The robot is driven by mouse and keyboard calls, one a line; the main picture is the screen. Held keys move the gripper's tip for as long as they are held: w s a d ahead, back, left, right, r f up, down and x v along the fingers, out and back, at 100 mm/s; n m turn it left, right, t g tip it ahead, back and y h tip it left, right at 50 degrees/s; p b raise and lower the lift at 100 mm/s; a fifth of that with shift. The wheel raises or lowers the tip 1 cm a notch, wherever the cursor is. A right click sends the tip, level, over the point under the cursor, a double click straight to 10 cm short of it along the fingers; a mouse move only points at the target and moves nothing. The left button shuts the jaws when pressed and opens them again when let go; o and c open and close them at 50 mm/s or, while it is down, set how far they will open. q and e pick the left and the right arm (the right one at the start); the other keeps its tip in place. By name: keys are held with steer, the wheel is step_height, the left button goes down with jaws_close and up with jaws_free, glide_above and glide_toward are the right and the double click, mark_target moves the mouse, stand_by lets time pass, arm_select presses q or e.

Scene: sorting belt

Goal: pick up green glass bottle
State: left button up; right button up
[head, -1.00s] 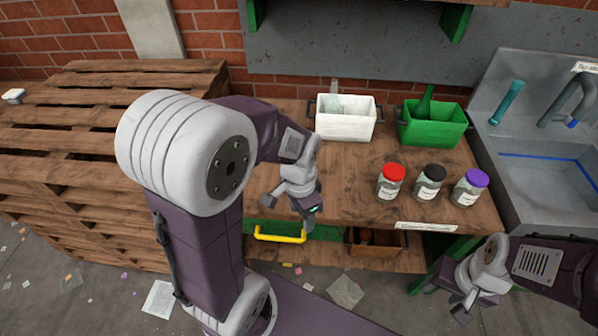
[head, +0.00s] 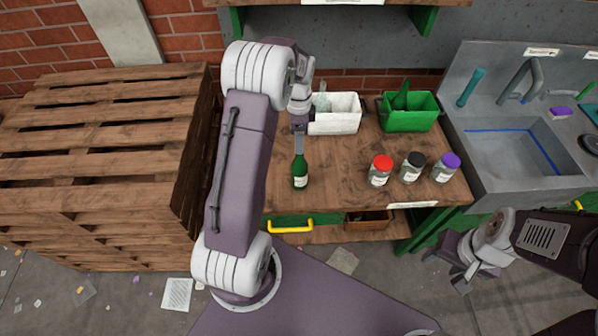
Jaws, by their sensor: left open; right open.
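A green glass bottle (head: 300,175) with a pale label stands upright on the wooden bench, left of the jars. My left gripper (head: 299,146) is open and appears just above or behind the bottle's neck in the head view. I cannot tell whether it touches the neck. Another green bottle (head: 402,97) leans inside the green bin (head: 410,121). My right gripper (head: 459,276) is open and empty, low at the right in front of the bench.
A white bin (head: 336,123) holding a pale item stands left of the green bin. Jars with red (head: 380,172), black (head: 411,168) and purple (head: 446,168) lids stand to the right. A sink (head: 508,150) is at the far right, stacked pallets (head: 100,150) at the left.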

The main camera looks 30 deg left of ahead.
mark_target(300, 168)
arm_select(q)
steer(key=shift+f, duration=0.1)
steer(key=f, duration=0.1)
steer(key=f+p, duration=0.1)
steer(key=f, duration=0.2)
steer(key=shift+w+d+p, duration=0.1)
steer(key=shift+d+p, duration=0.2)
steer(key=shift+p, duration=0.05)
steer(key=shift+f, duration=0.35)
steer(key=shift+a+f, duration=0.2)
steer(key=shift+d, duration=0.1)
jaws_close()
steer(key=shift+r, duration=0.1)
